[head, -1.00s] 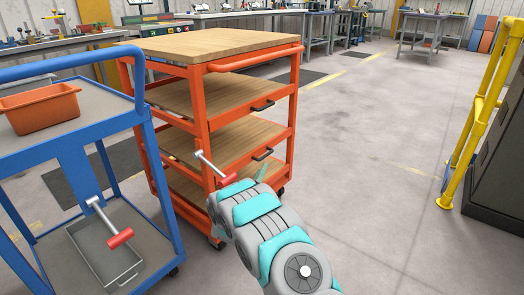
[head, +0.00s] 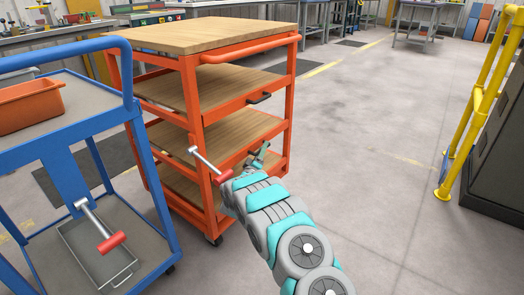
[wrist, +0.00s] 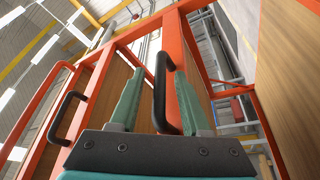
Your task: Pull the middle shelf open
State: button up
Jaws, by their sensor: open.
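The orange cart (head: 197,140) has a wooden top and several wooden shelves, some with black handles. The upper shelf's black handle (head: 260,98) is clear of my arm. My gripper (head: 262,155) is open at the front of the middle shelf (head: 228,138), whose handle is mostly hidden by the fingers in the head view. In the wrist view a black handle (wrist: 160,85) stands between my two open teal fingers, with gaps at both sides. Another black handle (wrist: 70,118) is farther left there. The shelves look pushed in.
A blue cart (head: 62,150) with an orange bin (head: 28,106) stands close on the left. A yellow rail (head: 480,115) and a dark cabinet (head: 497,165) stand at the right. The floor in front of the orange cart is open.

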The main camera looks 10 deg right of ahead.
jog(key=shift+c, duration=0.2)
grip_shut()
dwell(1.3)
